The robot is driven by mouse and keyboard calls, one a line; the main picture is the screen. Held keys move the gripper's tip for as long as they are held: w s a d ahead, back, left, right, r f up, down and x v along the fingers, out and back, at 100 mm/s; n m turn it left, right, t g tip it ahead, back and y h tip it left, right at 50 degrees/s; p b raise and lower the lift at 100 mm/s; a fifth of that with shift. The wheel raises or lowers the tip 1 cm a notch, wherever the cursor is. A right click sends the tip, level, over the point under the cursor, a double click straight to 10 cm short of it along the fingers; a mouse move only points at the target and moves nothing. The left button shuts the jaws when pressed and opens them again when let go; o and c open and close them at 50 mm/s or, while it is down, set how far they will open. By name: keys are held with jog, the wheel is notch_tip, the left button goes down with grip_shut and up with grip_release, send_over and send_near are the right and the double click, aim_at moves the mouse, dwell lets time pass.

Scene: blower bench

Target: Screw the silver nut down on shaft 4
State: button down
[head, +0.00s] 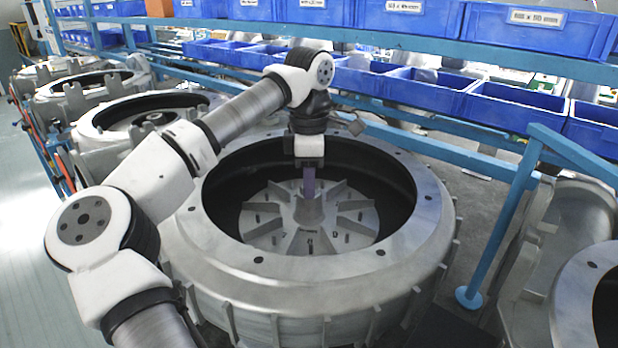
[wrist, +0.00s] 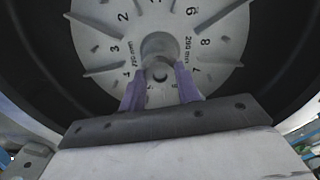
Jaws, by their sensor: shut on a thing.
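My gripper (head: 309,190) points down over the middle of the pale bladed disc (head: 271,225) inside the big round housing. In the wrist view its two purple fingers (wrist: 160,78) stand a small gap apart, shut on a small round silver piece with a dark centre, which looks like the silver nut (wrist: 160,73). The disc's raised hub (wrist: 158,46) shows just beyond the nut. Numbers and small upright pegs ring the disc. The number 4 (wrist: 123,73) is beside the left finger; I cannot make out its shaft clearly, and the finger may hide it.
The housing's thick metal rim (head: 225,262) surrounds the disc, with a deep dark inner wall. Blue bins (head: 420,93) on blue rails stand behind. A blue post (head: 500,232) rises at right. Other housings (head: 140,108) stand at left, and part of one at lower right.

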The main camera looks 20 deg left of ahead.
jog(key=m, duration=0.8)
jog(key=c, duration=1.3)
grip_release()
jog(key=shift+c, duration=0.2)
